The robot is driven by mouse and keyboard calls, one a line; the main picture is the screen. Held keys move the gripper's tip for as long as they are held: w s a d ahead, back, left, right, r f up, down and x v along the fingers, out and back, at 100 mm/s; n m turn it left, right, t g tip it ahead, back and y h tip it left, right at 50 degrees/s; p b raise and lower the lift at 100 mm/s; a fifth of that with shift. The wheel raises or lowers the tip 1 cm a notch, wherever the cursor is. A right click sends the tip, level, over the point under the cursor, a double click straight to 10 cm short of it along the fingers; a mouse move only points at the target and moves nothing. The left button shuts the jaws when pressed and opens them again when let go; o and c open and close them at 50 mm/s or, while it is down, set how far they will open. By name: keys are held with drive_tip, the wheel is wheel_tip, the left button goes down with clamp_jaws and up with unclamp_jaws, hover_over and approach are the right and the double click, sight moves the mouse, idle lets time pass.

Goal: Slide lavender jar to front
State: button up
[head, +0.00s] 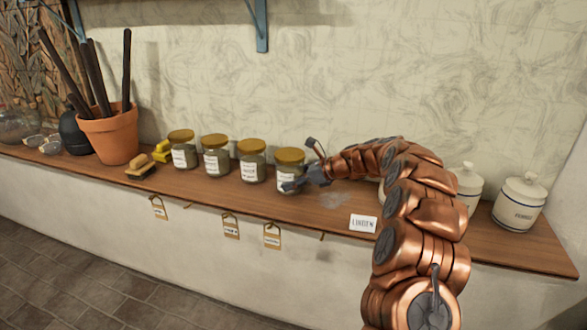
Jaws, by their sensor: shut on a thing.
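A row of glass jars with mustard-yellow lids and white labels stands on the wooden shelf (330,215). My gripper (290,186) is at the rightmost jar (288,161), reaching in from its right side, and is shut on it. That jar stands upright on the shelf. The other jars to its left are a near one (252,161), a middle one (216,156) and a far-left one (182,150). The label writing is too small to read, so I cannot tell which jar is lavender.
White lidded canisters (519,204) stand at right. A card (362,223) sits at the shelf's front. Tags (231,228) hang below the edge.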

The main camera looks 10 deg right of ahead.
drive_tip(key=shift+s+a+b, duration=0.2)
drive_tip(key=shift+s+a, duration=0.3)
drive_tip(key=shift+s, duration=0.35)
drive_tip(key=shift+s+a+b, duration=0.2)
drive_tip(key=shift+s+a, duration=0.25)
drive_tip(key=shift+s, duration=0.4)
drive_tip(key=shift+s+a, duration=0.1)
drive_tip(key=shift+s, duration=0.1)
drive_tip(key=shift+s+a, duration=0.45)
drive_tip(key=shift+s, duration=0.25)
drive_tip(key=o, duration=0.6)
drive_tip(key=shift+c, duration=0.2)
drive_tip(key=shift+d, duration=0.1)
